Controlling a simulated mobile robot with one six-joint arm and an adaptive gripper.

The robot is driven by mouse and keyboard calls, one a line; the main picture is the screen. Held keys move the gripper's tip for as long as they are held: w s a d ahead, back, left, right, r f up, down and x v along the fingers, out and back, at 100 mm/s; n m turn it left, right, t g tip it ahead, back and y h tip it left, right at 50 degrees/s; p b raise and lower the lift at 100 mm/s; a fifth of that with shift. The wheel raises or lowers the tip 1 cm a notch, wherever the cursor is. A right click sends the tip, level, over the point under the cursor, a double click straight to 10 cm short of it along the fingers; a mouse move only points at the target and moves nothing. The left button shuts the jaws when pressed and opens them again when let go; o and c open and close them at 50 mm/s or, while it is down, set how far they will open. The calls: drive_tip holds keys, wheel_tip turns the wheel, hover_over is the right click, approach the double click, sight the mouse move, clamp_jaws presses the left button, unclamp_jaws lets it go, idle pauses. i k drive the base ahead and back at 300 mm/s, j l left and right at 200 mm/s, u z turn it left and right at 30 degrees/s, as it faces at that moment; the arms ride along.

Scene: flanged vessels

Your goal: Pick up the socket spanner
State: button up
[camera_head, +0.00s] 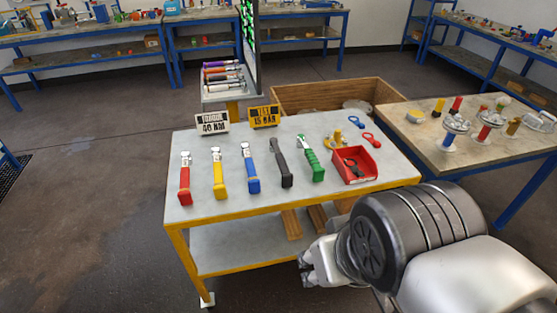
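Several handled tools lie in a row on the grey tabletop with a yellow frame: red (184,183), yellow (219,175), blue (251,170), dark grey (282,165) and green (312,160). The red, yellow and blue ones have pale metal heads at the far end. I cannot tell for sure which one is the socket spanner. My gripper (308,270) is low at the table's front right, below the tabletop edge and apart from the tools. My arm hides part of it, and its finger opening is unclear.
A red bin (352,178) holding dark pieces and blue and red rings stand at the table's right. Two signs (212,124) (264,116) stand at the back. A wooden crate (330,94) is behind. A bench with flanged vessels (453,132) is right. The left floor is clear.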

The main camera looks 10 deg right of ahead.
sight(287, 178)
drive_tip(key=u, duration=4.7)
drive_tip(key=z, duration=4.75)
drive_tip(key=i+z, duration=0.45)
drive_tip(key=i, duration=0.1)
